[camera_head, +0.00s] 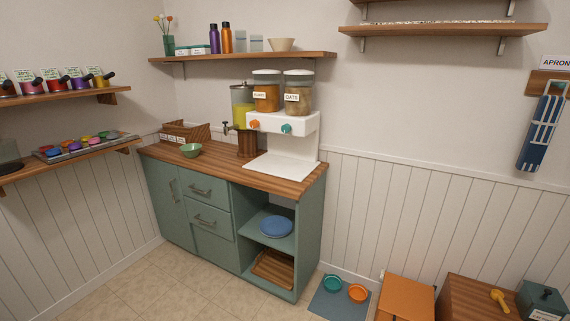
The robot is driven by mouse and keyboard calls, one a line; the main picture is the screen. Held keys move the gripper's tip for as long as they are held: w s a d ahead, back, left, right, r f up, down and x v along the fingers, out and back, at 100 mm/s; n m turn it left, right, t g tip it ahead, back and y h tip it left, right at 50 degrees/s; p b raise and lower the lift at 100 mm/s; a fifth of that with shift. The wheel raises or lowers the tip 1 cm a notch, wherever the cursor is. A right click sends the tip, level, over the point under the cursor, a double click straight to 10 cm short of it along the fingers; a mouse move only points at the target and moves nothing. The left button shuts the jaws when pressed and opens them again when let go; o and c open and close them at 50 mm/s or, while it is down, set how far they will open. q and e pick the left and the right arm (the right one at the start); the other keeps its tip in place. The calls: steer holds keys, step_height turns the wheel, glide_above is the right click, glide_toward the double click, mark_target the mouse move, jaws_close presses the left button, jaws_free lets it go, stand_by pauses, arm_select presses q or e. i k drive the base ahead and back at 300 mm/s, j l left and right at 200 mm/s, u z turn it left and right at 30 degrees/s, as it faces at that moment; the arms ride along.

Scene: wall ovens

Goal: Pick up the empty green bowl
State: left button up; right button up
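A small green bowl (191,150) stands upright on the wooden top of the green cabinet (225,169), towards its left side. No contents show in it, though it is small in the view. A teal bowl (332,283) and an orange bowl (357,292) stand on a blue-grey mat on the floor. Neither of my grippers is in view.
A wicker basket (185,132), a drink dispenser (242,105) and a white cereal dispenser (285,122) stand on the counter near the bowl. Wall shelves (112,97) jut out at the left. The tiled floor (165,285) before the cabinet is clear.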

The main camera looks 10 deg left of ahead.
mark_target(190, 151)
steer(key=i+j+u, duration=0.2)
steer(key=i+u, duration=0.95)
steer(key=i+l+u, duration=0.2)
steer(key=i+u, duration=0.2)
